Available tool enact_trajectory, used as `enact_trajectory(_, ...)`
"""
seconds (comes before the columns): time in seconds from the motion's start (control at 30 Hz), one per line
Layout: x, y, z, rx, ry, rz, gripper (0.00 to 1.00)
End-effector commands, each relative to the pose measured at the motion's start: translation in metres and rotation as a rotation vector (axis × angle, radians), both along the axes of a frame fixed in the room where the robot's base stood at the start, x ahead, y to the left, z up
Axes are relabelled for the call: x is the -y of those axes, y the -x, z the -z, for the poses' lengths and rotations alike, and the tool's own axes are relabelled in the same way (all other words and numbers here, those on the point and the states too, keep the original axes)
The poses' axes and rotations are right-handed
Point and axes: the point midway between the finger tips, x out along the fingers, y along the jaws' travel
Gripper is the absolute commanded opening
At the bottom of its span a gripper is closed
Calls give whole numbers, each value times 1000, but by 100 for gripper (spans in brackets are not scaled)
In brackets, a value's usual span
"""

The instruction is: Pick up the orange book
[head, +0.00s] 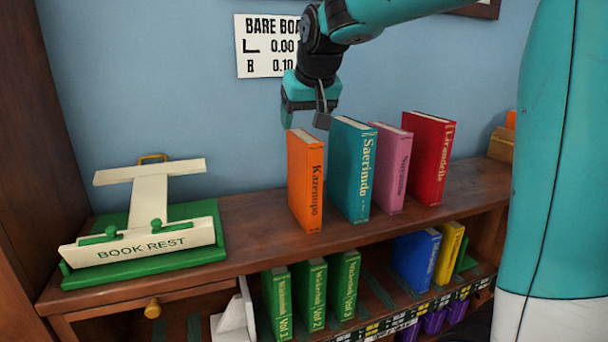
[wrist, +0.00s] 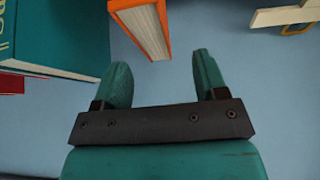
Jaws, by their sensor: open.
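The orange book (head: 306,182), with "Kazenupo" on its spine, stands upright on the top shelf board, leftmost of the row of books. My gripper (head: 306,118) is open and empty, just above and slightly behind the top of the orange book in the head view. In the wrist view, the orange book (wrist: 146,22) shows its page edge and orange cover beyond the two open green fingers (wrist: 158,80). The book is ahead of the fingertips, not clearly between them. Its lower part is out of the wrist view.
A teal book (head: 350,170) stands close right of it, then a pink book (head: 390,168) and a red book (head: 431,158). A white and green book rest (head: 148,235) stands at left. Clear board lies between. The lower shelf holds green (head: 311,293), blue (head: 416,258) and yellow (head: 448,252) books.

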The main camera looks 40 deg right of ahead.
Motion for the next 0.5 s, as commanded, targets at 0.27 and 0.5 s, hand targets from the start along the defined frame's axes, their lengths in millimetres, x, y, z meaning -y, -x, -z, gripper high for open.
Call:
enact_trajectory(0.27,8,-8,23,-6,-1,1,66)
enact_trajectory(0.5,14,-21,49,-1,-1,-1,66)
